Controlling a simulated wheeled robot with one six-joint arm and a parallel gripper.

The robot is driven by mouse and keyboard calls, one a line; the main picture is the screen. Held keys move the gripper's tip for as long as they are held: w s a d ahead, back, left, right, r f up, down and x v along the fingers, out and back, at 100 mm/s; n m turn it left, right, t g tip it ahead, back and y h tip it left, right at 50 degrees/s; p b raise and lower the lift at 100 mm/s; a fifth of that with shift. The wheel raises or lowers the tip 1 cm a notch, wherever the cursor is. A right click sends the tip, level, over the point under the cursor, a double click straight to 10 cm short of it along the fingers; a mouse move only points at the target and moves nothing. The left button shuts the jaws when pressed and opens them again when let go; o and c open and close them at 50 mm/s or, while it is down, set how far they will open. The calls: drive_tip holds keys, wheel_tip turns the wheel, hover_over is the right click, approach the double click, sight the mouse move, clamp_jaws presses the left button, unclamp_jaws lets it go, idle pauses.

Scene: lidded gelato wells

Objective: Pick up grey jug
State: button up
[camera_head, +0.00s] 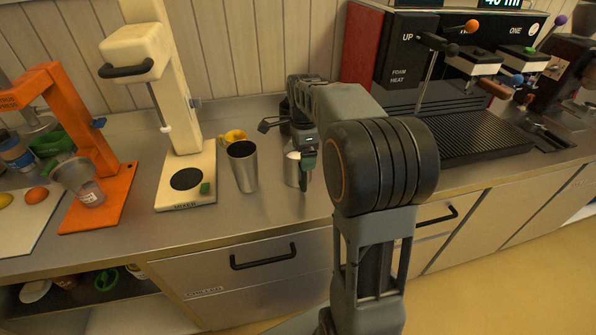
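A grey metal vessel (291,172), which looks like the grey jug, stands on the steel counter in the middle of the view. It is partly hidden by my gripper (304,165). My gripper reaches down over its right side, with a dark fingertip in front of it. The other finger is not clear, so I cannot tell whether the gripper is open, shut or touching the vessel. A taller grey metal cup (243,170) stands upright just to the left, apart from the gripper.
A yellow cup (234,136) sits behind the metal cup. A cream mixer (186,178) and an orange press (107,190) stand left. A coffee machine (465,135) fills the right side. Drawers with a black handle (263,257) lie below the counter edge.

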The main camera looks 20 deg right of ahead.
sight(299, 169)
drive_tip(key=shift+a+f, duration=0.1)
drive_tip(key=shift+f, duration=3.4)
drive_tip(key=c, duration=1.2)
